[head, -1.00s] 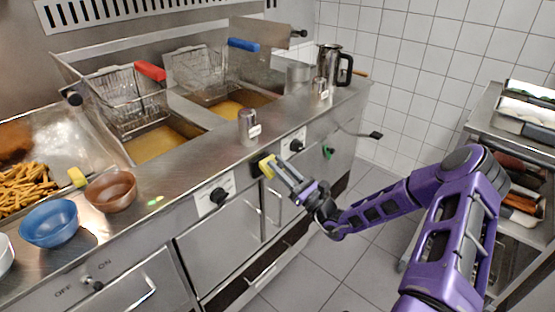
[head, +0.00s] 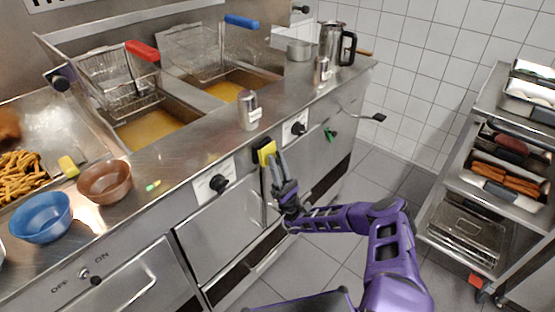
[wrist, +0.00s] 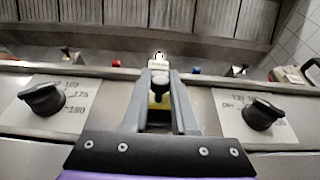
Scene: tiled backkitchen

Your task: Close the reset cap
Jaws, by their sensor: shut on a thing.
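The reset cap is a small yellow piece (head: 266,153) at a black mount on the steel fryer front, between two black knobs. My gripper (head: 276,159) has its two grey fingers at the yellow cap, shut on it. In the wrist view the fingers (wrist: 159,100) point toward the counter edge, with a bit of yellow between them. The fingers partly hide the cap, and I cannot tell how far it is closed.
Black knobs (head: 219,183) and (head: 299,128) flank the cap on the panel. A metal shaker (head: 249,110) stands on the counter just above. Fryer baskets are behind. A steel trolley (head: 480,189) stands at right; the tiled floor between is clear.

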